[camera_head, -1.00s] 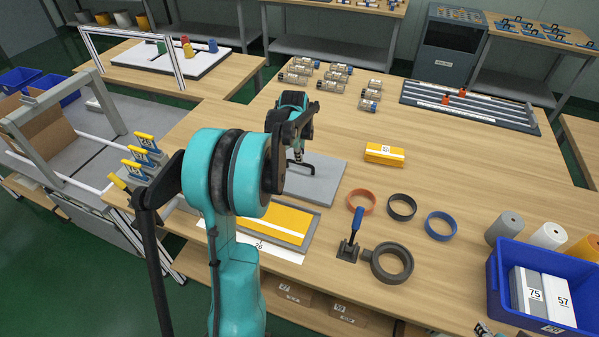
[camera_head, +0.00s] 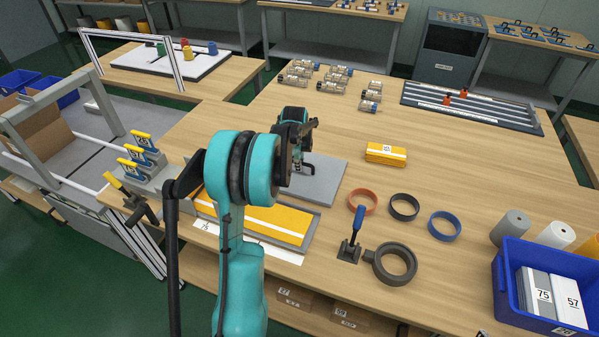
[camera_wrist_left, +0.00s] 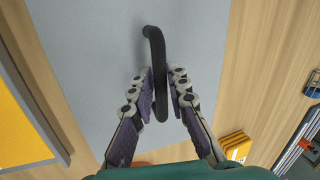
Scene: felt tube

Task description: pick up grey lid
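The grey lid (camera_head: 325,183) is a flat light-grey plate with a dark bar handle. It lies flat on the wooden table, partly hidden behind my left arm. In the left wrist view the lid's grey surface (camera_wrist_left: 95,55) fills much of the picture, with its black handle (camera_wrist_left: 157,60) rising toward me. My left gripper (camera_wrist_left: 161,82) is over the lid, with its fingers on both sides of the handle, close against it. It also shows in the head view (camera_head: 298,168), mostly hidden by my arm. My right gripper is not in view.
A yellow box (camera_head: 386,153), several rings (camera_head: 404,207) and a clamp stand (camera_head: 349,250) are on the right. A blue crate (camera_head: 510,285) stands at the front right.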

